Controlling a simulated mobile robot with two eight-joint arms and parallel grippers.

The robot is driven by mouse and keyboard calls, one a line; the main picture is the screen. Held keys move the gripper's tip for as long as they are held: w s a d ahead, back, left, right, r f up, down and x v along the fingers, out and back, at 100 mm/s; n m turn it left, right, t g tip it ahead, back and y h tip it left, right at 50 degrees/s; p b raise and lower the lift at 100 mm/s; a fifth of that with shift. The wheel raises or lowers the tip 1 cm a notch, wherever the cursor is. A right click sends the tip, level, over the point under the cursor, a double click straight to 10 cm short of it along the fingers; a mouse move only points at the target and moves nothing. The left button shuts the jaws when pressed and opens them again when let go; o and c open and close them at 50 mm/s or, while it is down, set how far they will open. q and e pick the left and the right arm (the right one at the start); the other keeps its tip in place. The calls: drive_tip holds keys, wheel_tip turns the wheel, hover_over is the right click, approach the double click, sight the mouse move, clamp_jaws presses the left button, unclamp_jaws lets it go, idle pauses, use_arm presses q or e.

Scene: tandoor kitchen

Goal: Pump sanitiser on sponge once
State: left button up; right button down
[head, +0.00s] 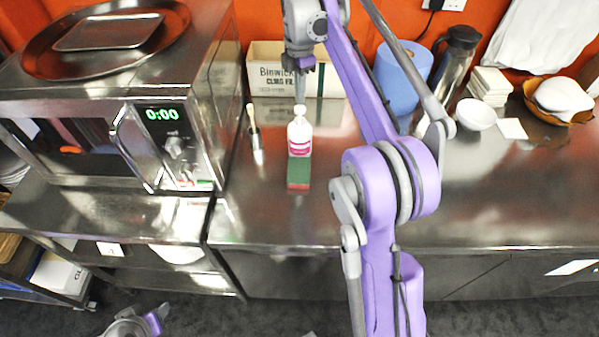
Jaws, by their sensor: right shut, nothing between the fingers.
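The sanitiser bottle (299,138), white with a pink label, stands upright on the steel counter (480,200). The sponge (298,173), green with a reddish-brown front edge, lies on the counter directly in front of the bottle. My right gripper (300,97) points down from above, shut and empty, with its fingertips at or just above the bottle's pump head. I cannot tell whether they touch. The pump head is partly hidden by the fingertips.
A microwave (175,145) with a round tray (60,55) on top stands left. A brush in a metal holder (256,148) is left of the bottle. Behind are a cardboard box (265,72), blue roll (403,80) and flask (455,60). The counter's front right is clear.

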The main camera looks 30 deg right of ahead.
sight(300, 108)
use_arm(q)
drive_tip(key=shift+f, duration=0.15)
use_arm(e)
drive_tip(key=shift+f, duration=0.2)
drive_tip(key=shift+f+b, duration=0.6)
drive_tip(key=shift+f, duration=0.75)
use_arm(q)
drive_tip(key=shift+s+f, duration=0.25)
drive_tip(key=shift+f, duration=0.35)
use_arm(e)
drive_tip(key=shift+r, duration=0.1)
use_arm(q)
drive_tip(key=shift+r, duration=0.1)
use_arm(e)
drive_tip(key=shift+r, duration=0.1)
use_arm(q)
drive_tip(key=shift+w+r+p, duration=0.25)
drive_tip(key=shift+r+p, duration=0.2)
drive_tip(key=shift+r, duration=0.1)
drive_tip(key=shift+w+r+p, duration=0.2)
drive_tip(key=shift+r+p, duration=0.25)
drive_tip(key=shift+r, duration=0.1)
use_arm(e)
drive_tip(key=shift+r, duration=1.35)
